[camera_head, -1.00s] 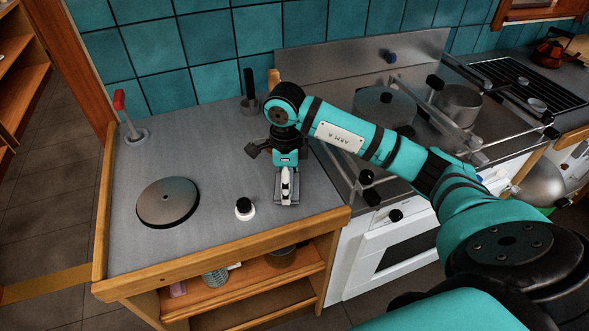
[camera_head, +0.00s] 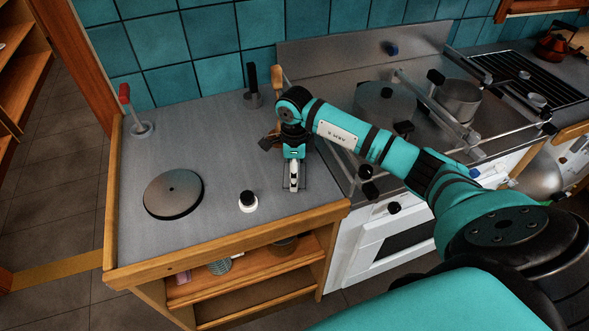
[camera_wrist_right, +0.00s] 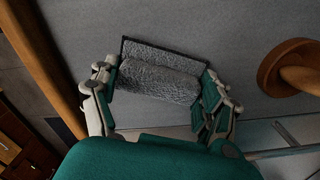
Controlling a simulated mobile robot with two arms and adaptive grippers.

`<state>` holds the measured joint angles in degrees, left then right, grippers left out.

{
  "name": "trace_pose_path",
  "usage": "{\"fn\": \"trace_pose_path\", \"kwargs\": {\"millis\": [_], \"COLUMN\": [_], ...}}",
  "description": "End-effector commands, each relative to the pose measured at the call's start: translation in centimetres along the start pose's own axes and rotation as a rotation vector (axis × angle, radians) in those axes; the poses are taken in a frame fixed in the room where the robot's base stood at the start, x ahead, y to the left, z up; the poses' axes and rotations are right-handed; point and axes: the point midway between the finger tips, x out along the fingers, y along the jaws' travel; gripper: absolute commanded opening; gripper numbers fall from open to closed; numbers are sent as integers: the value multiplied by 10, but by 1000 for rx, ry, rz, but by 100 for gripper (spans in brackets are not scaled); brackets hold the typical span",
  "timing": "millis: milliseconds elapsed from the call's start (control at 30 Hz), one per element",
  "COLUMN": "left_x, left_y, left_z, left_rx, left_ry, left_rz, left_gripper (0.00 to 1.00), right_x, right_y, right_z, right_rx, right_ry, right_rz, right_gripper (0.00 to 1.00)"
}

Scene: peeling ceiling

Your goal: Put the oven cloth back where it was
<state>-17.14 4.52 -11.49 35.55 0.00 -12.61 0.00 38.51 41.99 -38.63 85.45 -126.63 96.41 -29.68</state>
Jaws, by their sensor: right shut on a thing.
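The oven cloth (camera_wrist_right: 158,78) is grey and textured with a dark border. In the right wrist view it lies between the fingers of my right gripper (camera_wrist_right: 160,100), which is shut on it. Below it is the grey worktop. In the head view my right gripper (camera_head: 293,188) points down at the right part of the worktop, near the white stove. The cloth is hard to make out there, and I cannot tell whether it touches the worktop. My left gripper is out of view.
On the worktop (camera_head: 225,150) are a round metal plate (camera_head: 173,194), a white jar with a black top (camera_head: 248,203), a red-handled tool in a holder (camera_head: 141,128) and a dark upright item (camera_head: 253,88). The stove (camera_head: 375,230) adjoins on the right. The worktop's middle is clear.

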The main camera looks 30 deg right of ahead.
Motion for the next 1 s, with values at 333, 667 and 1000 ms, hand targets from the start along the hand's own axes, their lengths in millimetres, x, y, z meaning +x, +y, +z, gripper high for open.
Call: {"fn": "trace_pose_path", "kwargs": {"millis": [333,667,1000], "left_x": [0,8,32], "left_y": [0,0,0], "left_z": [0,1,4], "left_rx": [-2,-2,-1], "left_ry": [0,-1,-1], "left_rz": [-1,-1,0], "left_gripper": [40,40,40], "right_x": [0,-22,-94], "right_y": [0,-2,-1], "right_z": [0,0,0], "right_rx": [0,1,0], "right_ry": [0,-3,-2], "right_rz": [0,-6,-5], "right_gripper": [100,100,100]}}
